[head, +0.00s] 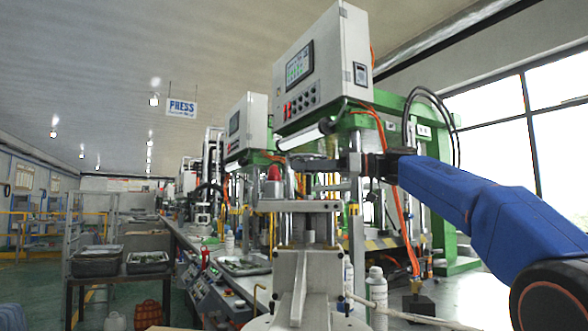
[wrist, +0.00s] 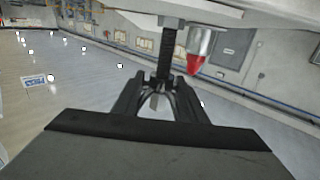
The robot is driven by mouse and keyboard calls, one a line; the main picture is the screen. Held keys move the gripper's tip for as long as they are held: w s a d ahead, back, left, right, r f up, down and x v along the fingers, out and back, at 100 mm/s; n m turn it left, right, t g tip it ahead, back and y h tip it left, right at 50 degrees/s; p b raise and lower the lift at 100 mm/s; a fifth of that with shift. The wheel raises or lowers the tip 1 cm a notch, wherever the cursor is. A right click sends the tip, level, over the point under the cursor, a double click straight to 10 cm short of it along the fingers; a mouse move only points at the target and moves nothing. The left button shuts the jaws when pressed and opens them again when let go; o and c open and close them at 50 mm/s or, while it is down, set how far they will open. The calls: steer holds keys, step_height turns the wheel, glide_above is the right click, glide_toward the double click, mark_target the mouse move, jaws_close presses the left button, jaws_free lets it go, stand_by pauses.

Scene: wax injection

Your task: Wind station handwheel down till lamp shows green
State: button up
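The station (head: 305,222) stands in front of me, a grey metal frame with a pale chute-like part at its front. Its lamp (head: 273,173) is red at the top left of the frame. The red lamp also shows in the wrist view (wrist: 196,64), just right of my fingers. My gripper (head: 345,164) reaches in from the right at the top of the station, close to the lamp's height. In the wrist view a dark ridged upright piece (wrist: 168,48) stands at my fingertips. I cannot tell whether the fingers grip it. The handwheel cannot be made out clearly.
A white control box (head: 322,65) on a green press overhangs the station. White bottles (head: 376,290) stand at the right on the bench. Orange cables hang near my arm. A rack with dark trays (head: 95,262) stands at the left, beside an open green floor.

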steer(key=shift+w+a, duration=0.1)
steer(key=shift+a, duration=1.45)
steer(key=c, duration=0.9)
steer(key=shift+w+r+m+t, duration=0.1)
steer(key=shift+m+t, duration=0.6)
steer(key=shift+t, duration=0.4)
steer(key=shift+c, duration=0.2)
steer(key=shift+w+d+m+t+h, duration=0.1)
steer(key=shift+w+m+t+h, duration=0.1)
steer(key=shift+m+t+h, duration=0.4)
steer(key=shift+w+d+m+t+h, duration=0.15)
steer(key=shift+m+t, duration=0.25)
steer(key=shift+t, duration=0.45)
steer(key=shift+w+a+m+t+h, duration=0.1)
steer(key=shift+w+m+t+h, duration=0.15)
steer(key=shift+m+t, duration=0.4)
steer(key=o, duration=0.9)
steer(key=shift+o, duration=0.2)
steer(key=shift+d, duration=0.1)
